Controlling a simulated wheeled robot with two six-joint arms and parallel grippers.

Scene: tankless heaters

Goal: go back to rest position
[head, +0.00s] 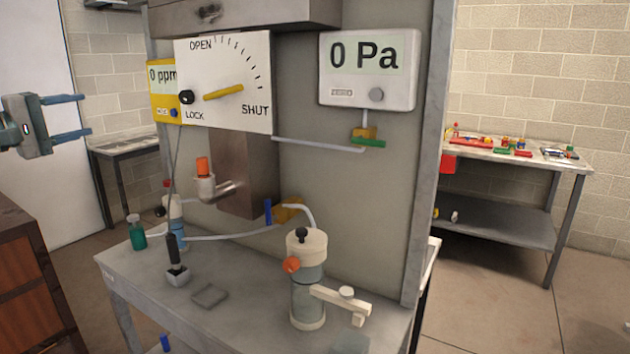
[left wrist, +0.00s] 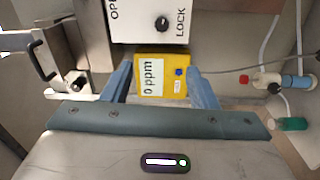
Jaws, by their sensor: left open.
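My left gripper (head: 82,115) comes in at the left edge of the head view. Its two blue fingers are apart with nothing between them, and it hangs in the air left of the yellow gas meter (head: 163,92). The meter reads 0 ppm. In the left wrist view my left gripper (left wrist: 157,80) frames the yellow meter (left wrist: 160,76) between its fingertips, with the meter farther off. My right gripper is in neither view.
A white OPEN/SHUT dial panel (head: 223,80) and a 0 Pa gauge (head: 368,70) hang on the grey panel. The workbench (head: 240,320) below holds a pump-like device (head: 306,280) and a green bottle (head: 136,232). A wooden cabinet (head: 30,270) stands at the lower left.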

